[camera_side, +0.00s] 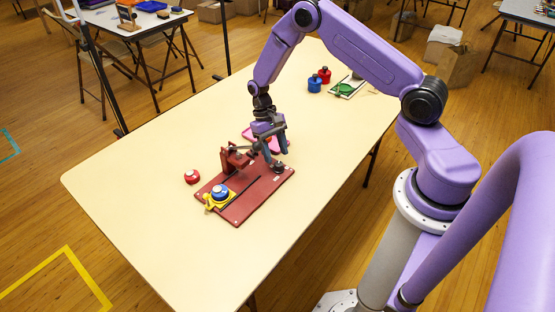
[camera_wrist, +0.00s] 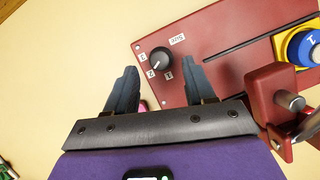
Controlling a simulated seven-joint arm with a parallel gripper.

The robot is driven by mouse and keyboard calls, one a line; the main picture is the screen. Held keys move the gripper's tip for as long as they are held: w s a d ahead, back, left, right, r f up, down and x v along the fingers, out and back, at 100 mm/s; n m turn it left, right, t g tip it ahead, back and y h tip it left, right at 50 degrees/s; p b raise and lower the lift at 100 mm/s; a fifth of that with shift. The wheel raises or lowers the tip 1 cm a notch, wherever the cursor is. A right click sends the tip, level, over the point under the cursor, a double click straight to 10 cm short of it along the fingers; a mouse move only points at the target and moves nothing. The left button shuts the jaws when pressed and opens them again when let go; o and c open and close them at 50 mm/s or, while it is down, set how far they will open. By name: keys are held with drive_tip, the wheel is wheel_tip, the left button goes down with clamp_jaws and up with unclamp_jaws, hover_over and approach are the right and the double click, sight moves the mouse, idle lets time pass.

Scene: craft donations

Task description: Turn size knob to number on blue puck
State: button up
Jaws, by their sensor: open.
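The red board (camera_side: 258,195) lies on the table with the size knob (camera_wrist: 161,58) at one end. The knob is black and round, with a white pointer line that seems to face the middle of three small white number labels (camera_wrist: 150,73). A white size label (camera_wrist: 177,39) sits beside it. The blue puck (camera_wrist: 306,46) rests in a yellow holder (camera_side: 208,203) at the board's other end; its number is cut by the frame edge and looks like a 1. My gripper (camera_wrist: 160,72) is open, its fingers pointing down on either side of the knob; contact cannot be told.
A red press-like stand (camera_side: 236,158) rises from the board close to my gripper. A red puck (camera_side: 192,176) lies left of the board. A pink item (camera_side: 250,134) lies behind my gripper. Blue (camera_side: 314,86) and red (camera_side: 324,75) containers stand farther back. The front table is clear.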

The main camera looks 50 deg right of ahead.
sight(278, 163)
drive_tip(key=shift+x, duration=1.65)
clamp_jaws()
drive_tip(key=n+h, duration=0.1)
drive_tip(key=n, duration=0.2)
drive_tip(key=n+h, duration=0.1)
drive_tip(key=n, duration=0.1)
drive_tip(key=shift+a+n, duration=0.25)
drive_tip(key=shift+n, duration=0.15)
drive_tip(key=n+h, duration=0.1)
drive_tip(key=n, duration=0.2)
drive_tip(key=n+t+h, duration=0.1)
drive_tip(key=n, duration=0.1)
drive_tip(key=shift+a+n, duration=0.1)
drive_tip(key=shift+n, duration=0.3)
